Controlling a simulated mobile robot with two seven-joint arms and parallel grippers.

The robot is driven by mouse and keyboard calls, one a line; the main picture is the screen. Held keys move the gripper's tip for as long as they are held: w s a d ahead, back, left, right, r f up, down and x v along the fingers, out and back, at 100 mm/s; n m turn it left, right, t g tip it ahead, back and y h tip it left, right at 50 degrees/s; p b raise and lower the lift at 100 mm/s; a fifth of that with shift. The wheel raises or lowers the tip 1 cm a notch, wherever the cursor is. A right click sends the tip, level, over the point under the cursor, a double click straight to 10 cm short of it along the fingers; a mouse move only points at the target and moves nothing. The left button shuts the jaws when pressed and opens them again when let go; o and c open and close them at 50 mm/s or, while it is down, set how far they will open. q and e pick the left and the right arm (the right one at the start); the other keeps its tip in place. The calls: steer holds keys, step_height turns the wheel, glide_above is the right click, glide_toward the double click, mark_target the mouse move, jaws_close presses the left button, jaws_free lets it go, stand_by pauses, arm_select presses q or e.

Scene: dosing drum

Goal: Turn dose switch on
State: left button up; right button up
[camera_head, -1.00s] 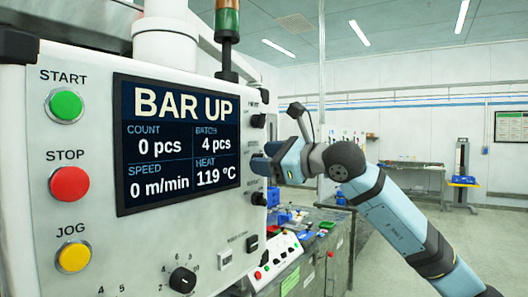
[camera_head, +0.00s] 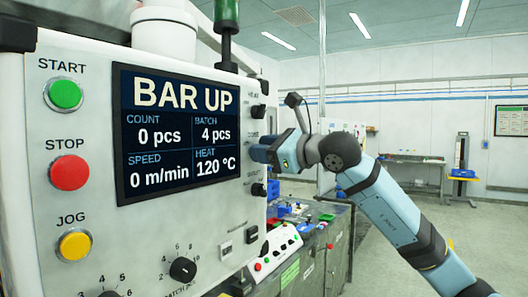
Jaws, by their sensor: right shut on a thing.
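My right gripper (camera_head: 262,153) is at the right end of the white control panel (camera_head: 215,225), its blue-grey arm coming in from the right. It is shut at the panel face in the column of small black knobs, just below a small label that seems to read DOSE. The dose switch there is hidden behind the fingers, so its position cannot be seen. One black knob (camera_head: 258,112) shows above the gripper and another (camera_head: 258,190) below it. My left gripper is out of view.
The display (camera_head: 178,133) reads BAR UP, 0 pcs, 4 pcs, 0 m/min and 120 °C. Green START (camera_head: 65,94), red STOP (camera_head: 69,172) and yellow JOG (camera_head: 75,245) buttons line the left. A dial (camera_head: 183,269) sits below. A cluttered bench (camera_head: 318,250) stands behind the panel.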

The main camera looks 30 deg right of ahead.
steer(key=shift+f+m+b, duration=0.15)
steer(key=shift+m+b, duration=0.7)
steer(key=shift+m, duration=0.15)
steer(key=m+b, duration=0.1)
steer(key=m, duration=0.2)
steer(key=shift+w+d+m+b, duration=0.1)
steer(key=shift+m+b, duration=0.2)
steer(key=shift+b, duration=0.1)
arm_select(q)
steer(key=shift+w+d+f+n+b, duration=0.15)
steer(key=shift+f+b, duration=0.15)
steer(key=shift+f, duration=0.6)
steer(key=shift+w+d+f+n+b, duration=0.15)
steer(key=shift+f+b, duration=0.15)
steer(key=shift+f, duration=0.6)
arm_select(e)
steer(key=shift+d+m, duration=0.2)
steer(key=shift+m, duration=2.6)
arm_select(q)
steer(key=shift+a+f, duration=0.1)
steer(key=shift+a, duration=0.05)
arm_select(e)
steer(key=o, duration=0.9)
steer(key=shift+c, duration=0.2)
